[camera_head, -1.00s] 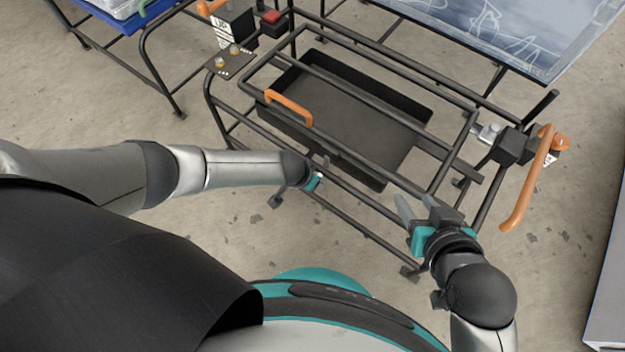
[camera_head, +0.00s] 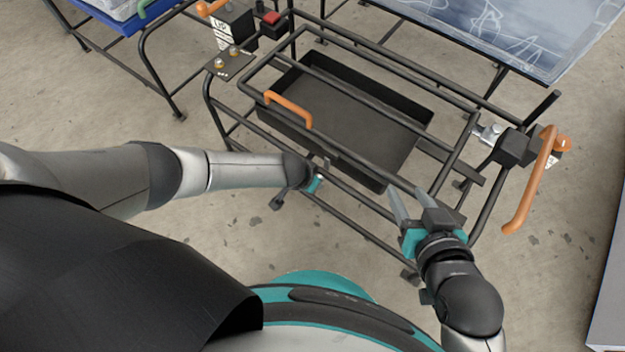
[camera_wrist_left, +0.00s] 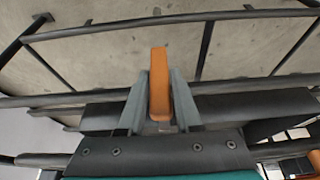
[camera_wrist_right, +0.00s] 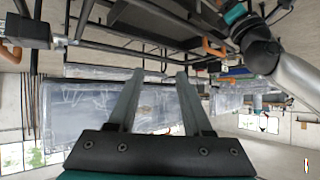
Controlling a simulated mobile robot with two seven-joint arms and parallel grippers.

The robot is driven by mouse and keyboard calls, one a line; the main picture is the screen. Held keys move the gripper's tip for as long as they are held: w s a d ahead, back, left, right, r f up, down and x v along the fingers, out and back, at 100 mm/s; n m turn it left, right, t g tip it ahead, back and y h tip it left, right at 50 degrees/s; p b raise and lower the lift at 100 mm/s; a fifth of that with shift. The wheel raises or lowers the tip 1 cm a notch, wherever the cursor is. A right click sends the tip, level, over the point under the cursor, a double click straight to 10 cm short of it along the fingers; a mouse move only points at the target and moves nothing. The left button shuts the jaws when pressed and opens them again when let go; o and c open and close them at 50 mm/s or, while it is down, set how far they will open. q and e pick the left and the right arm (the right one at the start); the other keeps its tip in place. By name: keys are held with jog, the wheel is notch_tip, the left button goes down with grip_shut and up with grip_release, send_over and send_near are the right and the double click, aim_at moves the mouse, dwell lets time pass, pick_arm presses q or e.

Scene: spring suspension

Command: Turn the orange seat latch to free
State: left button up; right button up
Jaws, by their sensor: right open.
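My left gripper (camera_head: 317,182) is at the near side of the black tube frame (camera_head: 375,247), its fingers mostly hidden in the head view. In the left wrist view its fingers (camera_wrist_left: 159,95) are close on both sides of an upright orange bar (camera_wrist_left: 159,80). I cannot tell which orange part of the frame this is. My right gripper (camera_head: 413,200) is open and empty beside the frame's near right corner; its spread fingers also show in the right wrist view (camera_wrist_right: 160,85). A long orange lever (camera_head: 530,185) slants down at the frame's right side, apart from my right gripper.
A black box with an UP label (camera_head: 222,30) and a red button (camera_head: 271,17) stand at the back left. A grey-blue panel (camera_head: 510,30) is behind. Tubes crowd the middle.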

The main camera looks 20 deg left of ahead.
pick_arm(q)
grip_shut()
dwell(0.3)
